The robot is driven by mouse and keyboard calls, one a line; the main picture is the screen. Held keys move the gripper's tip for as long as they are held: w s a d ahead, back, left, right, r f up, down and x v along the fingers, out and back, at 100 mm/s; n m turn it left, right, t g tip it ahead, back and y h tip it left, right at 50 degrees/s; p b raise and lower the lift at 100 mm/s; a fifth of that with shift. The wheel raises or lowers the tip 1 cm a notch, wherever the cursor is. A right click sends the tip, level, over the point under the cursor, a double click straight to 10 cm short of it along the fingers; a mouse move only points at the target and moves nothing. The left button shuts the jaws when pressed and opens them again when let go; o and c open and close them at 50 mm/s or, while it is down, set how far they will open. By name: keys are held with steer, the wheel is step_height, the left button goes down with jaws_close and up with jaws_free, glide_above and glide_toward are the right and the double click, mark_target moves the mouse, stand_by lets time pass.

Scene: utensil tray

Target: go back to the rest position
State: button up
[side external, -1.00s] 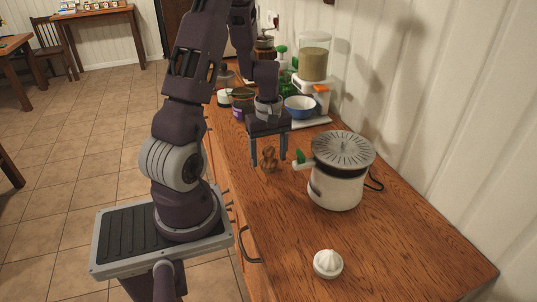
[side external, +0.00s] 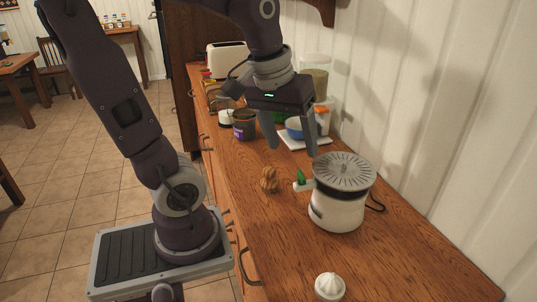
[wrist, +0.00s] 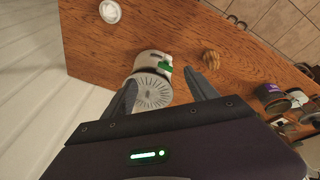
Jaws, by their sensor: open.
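My gripper (side external: 292,143) is open and empty, raised above the wooden counter behind the white appliance in the side view. No object is held.
A white appliance with a ridged round lid (side external: 338,203) and green tap stands close to my gripper. A brown knobbly item (side external: 269,179) and a white juicer-like cone (side external: 329,287) sit on the counter (side external: 285,232). Farther back are a purple-labelled jar (side external: 244,125), a blue bowl (side external: 297,129) and a toaster (side external: 228,60).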

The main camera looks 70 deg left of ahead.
steer(key=s+d+r+m+t, duration=0.1)
steer(key=s+d+m+t, duration=0.1)
steer(key=s+d+m, duration=0.5)
steer(key=shift+d+r, duration=0.15)
steer(key=shift+d, duration=0.05)
